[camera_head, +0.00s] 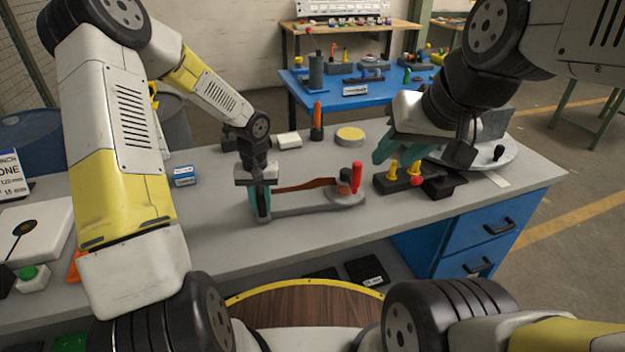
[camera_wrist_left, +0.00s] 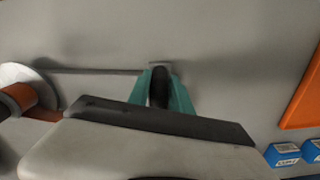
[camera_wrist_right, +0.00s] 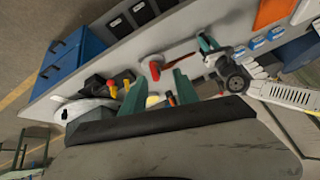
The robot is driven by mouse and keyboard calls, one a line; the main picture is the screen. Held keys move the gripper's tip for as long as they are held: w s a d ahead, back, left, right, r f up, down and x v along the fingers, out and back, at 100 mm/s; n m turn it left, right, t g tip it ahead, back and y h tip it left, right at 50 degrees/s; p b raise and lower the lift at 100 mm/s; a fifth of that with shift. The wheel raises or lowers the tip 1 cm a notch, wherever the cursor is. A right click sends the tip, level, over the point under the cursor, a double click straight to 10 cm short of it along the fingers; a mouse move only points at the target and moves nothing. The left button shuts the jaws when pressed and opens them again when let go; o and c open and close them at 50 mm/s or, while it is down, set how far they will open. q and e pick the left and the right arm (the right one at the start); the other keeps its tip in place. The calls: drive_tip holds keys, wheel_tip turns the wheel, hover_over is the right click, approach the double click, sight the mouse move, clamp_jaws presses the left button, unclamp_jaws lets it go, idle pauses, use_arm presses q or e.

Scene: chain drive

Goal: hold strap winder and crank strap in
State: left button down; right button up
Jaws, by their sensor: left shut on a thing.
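The strap winder (camera_head: 310,208) lies on the grey bench, a grey bar with a dark grip at its left end and a round plate at its right end. A brown strap (camera_head: 308,184) runs along it to the drum. A red crank handle (camera_head: 357,178) stands upright at the right end; it also shows in the right wrist view (camera_wrist_right: 154,70). My left gripper (camera_head: 261,203) is shut on the dark grip (camera_wrist_left: 160,88) at the left end. My right gripper (camera_head: 400,151) is open and empty, above and to the right of the crank, with its teal fingers apart (camera_wrist_right: 159,92).
A dark block with yellow pegs and a red knob (camera_head: 398,178) sits right of the winder, below my right gripper. A round grey plate (camera_head: 490,156) lies further right. A yellow disc (camera_head: 350,136) and an orange-handled tool (camera_head: 317,122) stand behind. The bench front is clear.

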idle(0.3)
drive_tip(key=shift+o, duration=1.2)
drive_tip(key=shift+w+r, duration=0.1)
drive_tip(key=shift+w, duration=0.3)
drive_tip(key=n+g+h, duration=0.2)
drive_tip(key=n+g, duration=0.2)
drive_tip(key=g, duration=0.2)
hover_over(358, 163)
wheel_tip(358, 163, down, 8)
drive_tip(key=shift+w+f, duration=0.1)
drive_tip(key=shift+f, duration=0.5)
wheel_tip(358, 163, down, 11)
drive_tip(key=shift+f, duration=0.1)
